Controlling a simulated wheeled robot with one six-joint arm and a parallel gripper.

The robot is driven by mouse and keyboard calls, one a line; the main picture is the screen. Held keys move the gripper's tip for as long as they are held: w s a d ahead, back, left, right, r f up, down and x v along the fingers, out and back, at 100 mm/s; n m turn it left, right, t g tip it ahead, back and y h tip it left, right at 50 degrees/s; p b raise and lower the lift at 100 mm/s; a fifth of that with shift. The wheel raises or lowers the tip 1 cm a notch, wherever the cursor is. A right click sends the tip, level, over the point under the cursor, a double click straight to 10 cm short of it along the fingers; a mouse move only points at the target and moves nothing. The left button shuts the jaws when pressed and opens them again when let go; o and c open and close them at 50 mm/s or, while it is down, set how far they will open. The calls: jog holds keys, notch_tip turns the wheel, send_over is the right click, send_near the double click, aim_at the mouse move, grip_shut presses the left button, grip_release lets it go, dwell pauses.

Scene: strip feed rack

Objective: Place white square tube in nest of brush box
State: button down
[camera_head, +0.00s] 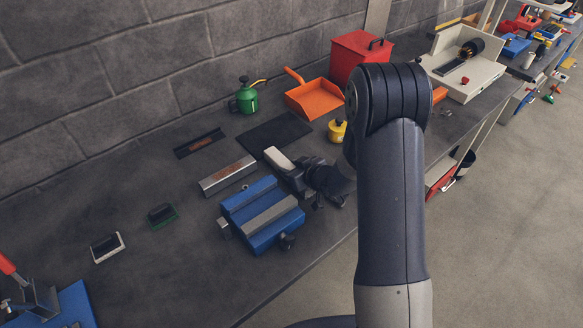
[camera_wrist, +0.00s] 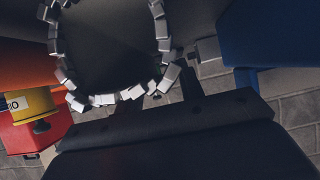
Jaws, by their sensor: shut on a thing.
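My gripper (camera_head: 288,168) is over the bench just behind the blue vise-like block. It is shut on a pale piece, which I take for the white square tube (camera_head: 276,157); its free end points up and left in the head view. In the wrist view a loop of pale blocky segments (camera_wrist: 162,28) shows ahead of my gripper (camera_wrist: 155,95), and I cannot tell how it relates to the held piece. I cannot say for sure which thing is the brush box. A silver open box (camera_head: 214,184) with a brownish inside lies left of my gripper.
The blue vise-like block (camera_head: 240,197) stands close in front of my gripper.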

jog(key=shift+f, duration=0.15)
jog(key=c, duration=0.9)
grip_release()
